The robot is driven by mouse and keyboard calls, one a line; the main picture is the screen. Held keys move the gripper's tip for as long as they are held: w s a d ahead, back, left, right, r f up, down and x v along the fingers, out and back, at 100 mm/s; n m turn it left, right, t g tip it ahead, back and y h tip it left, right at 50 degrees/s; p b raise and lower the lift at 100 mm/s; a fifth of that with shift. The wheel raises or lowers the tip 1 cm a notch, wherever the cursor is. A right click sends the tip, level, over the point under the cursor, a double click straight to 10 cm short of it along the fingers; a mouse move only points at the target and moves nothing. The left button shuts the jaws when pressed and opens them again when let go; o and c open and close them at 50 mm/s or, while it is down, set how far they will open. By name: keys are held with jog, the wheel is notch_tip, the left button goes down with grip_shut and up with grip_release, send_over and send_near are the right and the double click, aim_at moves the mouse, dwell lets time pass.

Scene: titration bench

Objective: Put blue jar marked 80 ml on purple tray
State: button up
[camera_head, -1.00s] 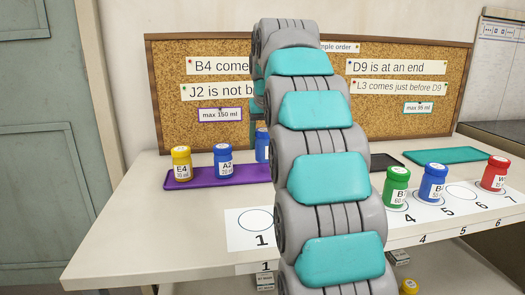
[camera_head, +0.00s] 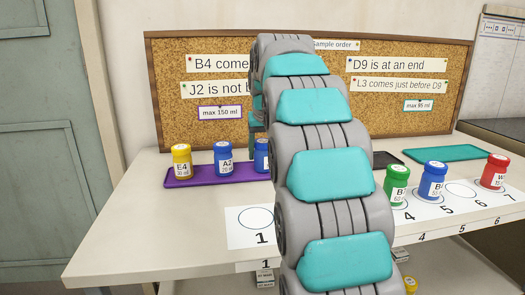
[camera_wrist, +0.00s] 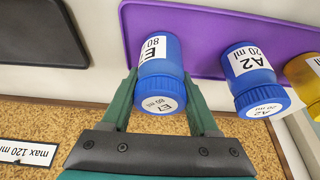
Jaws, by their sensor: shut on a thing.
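The blue jar marked 80 ml (camera_wrist: 163,62) is between the two green fingers of my gripper (camera_wrist: 160,82) in the wrist view, and the gripper is shut on it. In the head view the jar (camera_head: 262,158) shows partly at the left edge of my arm, upright at the right part of the purple tray (camera_head: 190,181). The tray also shows in the wrist view (camera_wrist: 203,48). I cannot tell whether the jar's base touches the tray. My arm hides most of the gripper in the head view.
A blue A2 jar marked 20 ml (camera_head: 224,160) and a yellow E4 jar (camera_head: 182,161) stand on the purple tray, left of the held jar. Green (camera_head: 396,187), blue (camera_head: 432,183) and red (camera_head: 494,173) jars stand on numbered spots. A teal tray (camera_head: 450,152) lies behind them.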

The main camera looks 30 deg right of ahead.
jog(key=o, duration=1.4)
jog(key=shift+o, duration=0.2)
jog(key=v, duration=0.9)
jog(key=shift+w, duration=0.1)
jog(key=shift+p+v, duration=0.55)
jog(key=shift+v, duration=1.05)
